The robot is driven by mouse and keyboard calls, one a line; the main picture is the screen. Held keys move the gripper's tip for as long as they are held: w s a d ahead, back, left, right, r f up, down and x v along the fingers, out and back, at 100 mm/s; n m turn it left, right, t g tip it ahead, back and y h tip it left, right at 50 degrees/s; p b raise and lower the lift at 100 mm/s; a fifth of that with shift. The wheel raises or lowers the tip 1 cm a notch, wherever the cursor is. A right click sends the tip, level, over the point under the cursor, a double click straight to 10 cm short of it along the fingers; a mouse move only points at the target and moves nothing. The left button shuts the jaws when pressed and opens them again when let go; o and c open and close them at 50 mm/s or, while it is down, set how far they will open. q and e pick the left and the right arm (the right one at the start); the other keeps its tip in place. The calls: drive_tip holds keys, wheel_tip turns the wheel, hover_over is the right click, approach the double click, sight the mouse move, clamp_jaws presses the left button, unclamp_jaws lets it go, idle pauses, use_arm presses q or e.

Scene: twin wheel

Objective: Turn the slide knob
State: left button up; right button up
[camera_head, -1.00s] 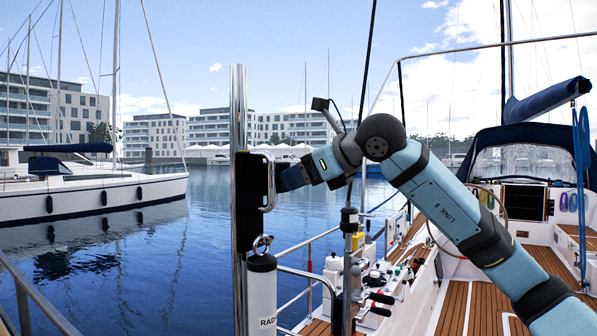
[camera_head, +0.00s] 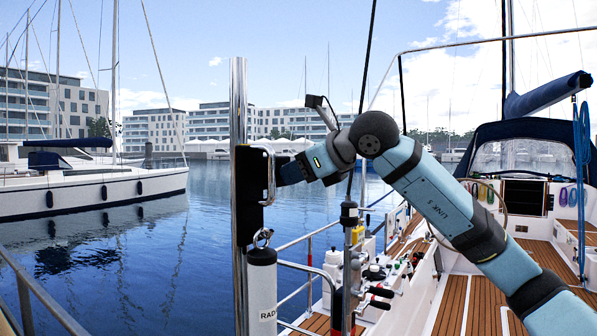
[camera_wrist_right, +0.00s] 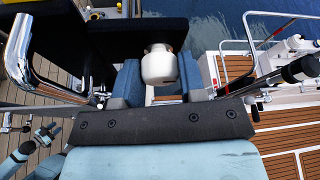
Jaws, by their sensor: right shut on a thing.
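The slide knob (camera_wrist_right: 158,65) is a small white rounded knob on the black slide block. The block (camera_head: 247,190) rides on an upright chrome pole (camera_head: 238,100) and carries a chrome handle (camera_head: 269,172). My right gripper (camera_head: 284,173) reaches the block from the right, just behind the handle. In the wrist view its two blue-grey fingers (camera_wrist_right: 158,82) are on either side of the knob and shut on it. The knob is hidden in the head view. My left gripper is not in the head view; small blue arm parts show at the lower left of the wrist view.
A white cylinder (camera_head: 262,290) hangs from a ring below the block, close under my right gripper. A boat rail (camera_head: 310,265) and a console (camera_head: 372,280) with several levers stand to the right. Water lies behind and left of the pole.

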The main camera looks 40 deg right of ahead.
use_arm(q)
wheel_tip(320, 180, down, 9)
drive_tip(key=b, duration=1.1)
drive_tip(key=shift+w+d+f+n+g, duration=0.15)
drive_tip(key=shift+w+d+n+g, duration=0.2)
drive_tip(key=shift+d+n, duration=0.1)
use_arm(e)
drive_tip(key=shift+a+f+n+t+h, duration=0.1)
drive_tip(key=shift+n+t+h, duration=0.7)
drive_tip(key=shift+n, duration=1.5)
drive_tip(key=shift+f+n+t+h, duration=0.15)
drive_tip(key=shift+n+t+h, duration=0.4)
drive_tip(key=shift+n+t, duration=1.2)
drive_tip(key=shift+a+f+n+t+h, duration=0.1)
drive_tip(key=shift+n+t+h, duration=0.4)
drive_tip(key=shift+n, duration=2.35)
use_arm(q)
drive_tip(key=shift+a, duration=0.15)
use_arm(e)
drive_tip(key=o, duration=0.9)
drive_tip(key=shift+s, duration=0.1)
